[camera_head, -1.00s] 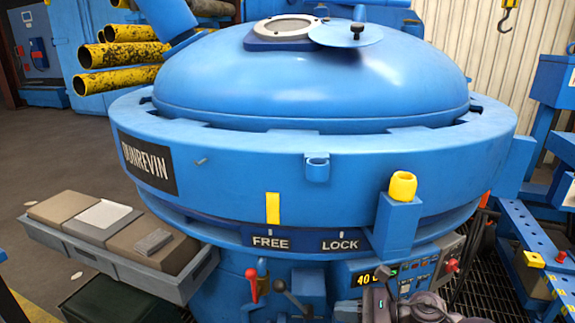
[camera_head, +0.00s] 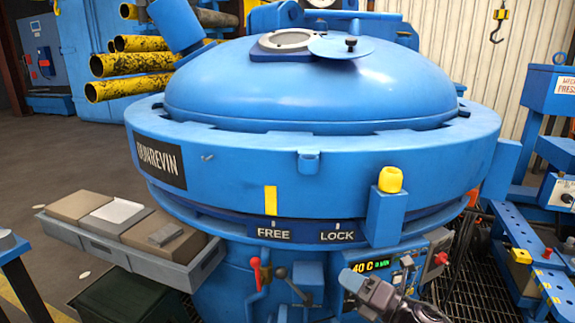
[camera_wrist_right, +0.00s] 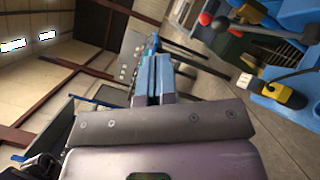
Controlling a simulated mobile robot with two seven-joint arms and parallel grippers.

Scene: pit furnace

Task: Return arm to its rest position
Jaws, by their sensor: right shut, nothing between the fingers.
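My right gripper (camera_head: 354,280) shows at the bottom of the head view, in front of the furnace's control panel (camera_head: 405,262). Its fingers are together with nothing between them. In the right wrist view the blue fingers (camera_wrist_right: 156,75) point away from the camera, side by side and empty. My left gripper is in neither view. The blue pit furnace (camera_head: 225,180) fills the middle of the head view with its domed lid (camera_head: 320,95) down. The yellow mark (camera_head: 271,200) on the ring stands above the FREE label (camera_head: 272,233).
A red-knobbed lever (camera_head: 256,270) and a dark-knobbed lever (camera_head: 283,273) are left of the gripper. A grey tray (camera_head: 150,262) with blocks juts out at left. A blue bench frame (camera_head: 530,240) stands at right. A hook (camera_head: 498,28) hangs at back right.

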